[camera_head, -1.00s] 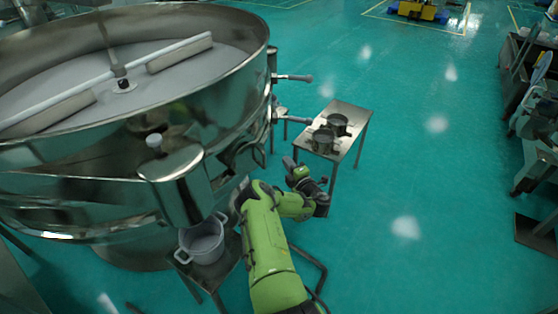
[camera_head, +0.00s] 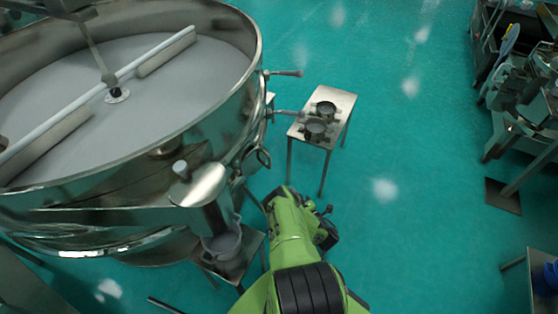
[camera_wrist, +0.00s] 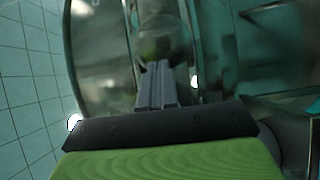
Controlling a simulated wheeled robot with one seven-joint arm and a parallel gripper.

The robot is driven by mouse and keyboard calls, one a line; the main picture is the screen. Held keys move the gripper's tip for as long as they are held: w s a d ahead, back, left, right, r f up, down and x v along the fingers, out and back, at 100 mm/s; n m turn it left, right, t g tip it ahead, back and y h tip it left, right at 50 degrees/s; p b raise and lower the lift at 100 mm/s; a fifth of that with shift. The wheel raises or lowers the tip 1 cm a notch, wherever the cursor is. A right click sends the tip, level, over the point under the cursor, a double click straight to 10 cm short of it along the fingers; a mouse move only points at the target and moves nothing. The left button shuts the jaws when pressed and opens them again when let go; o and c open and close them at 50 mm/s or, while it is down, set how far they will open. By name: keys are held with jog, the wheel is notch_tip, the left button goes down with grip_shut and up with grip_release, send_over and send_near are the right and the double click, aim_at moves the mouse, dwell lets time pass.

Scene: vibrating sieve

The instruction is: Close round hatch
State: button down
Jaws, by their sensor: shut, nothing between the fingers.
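The large round steel sieve (camera_head: 215,125) fills the left of the head view. On its near side is a shiny lidded fitting (camera_head: 203,188) with a pale knob on top; I cannot tell whether this is the round hatch. Below it a pot stands partly hidden. In the wrist view my gripper (camera_wrist: 157,75) is shut and empty, its grey fingers together. They point toward curved, reflective metal (camera_wrist: 105,55), but contact cannot be told. In the head view my green arm reaches in beside the sieve, and its fingertips are not clear.
A small steel table (camera_head: 341,104) with two round dark parts stands right of the sieve. Two rod handles stick out from the sieve's side toward it. A small stand holds the pot (camera_head: 222,243). Open teal floor (camera_head: 420,170) lies to the right; benches line the far right edge.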

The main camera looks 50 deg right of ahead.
jog(key=b, duration=1.8)
send_near(270, 159)
jog(key=w+f, duration=0.1)
jog(key=w, duration=0.1)
jog(key=w+d+f, duration=0.1)
jog(key=w, duration=0.1)
jog(key=w+f, duration=0.1)
jog(key=w, duration=0.1)
jog(key=shift+w+d+f, duration=0.15)
jog(key=shift+d+f, duration=0.2)
jog(key=shift+d, duration=0.05)
jog(key=shift+w+d, duration=0.1)
jog(key=shift+w, duration=0.05)
jog(key=w+d, duration=0.1)
jog(key=w, duration=0.2)
jog(key=w+d+b, duration=0.1)
jog(key=shift+w+d+r, duration=0.25)
jog(key=shift+w+d, duration=0.1)
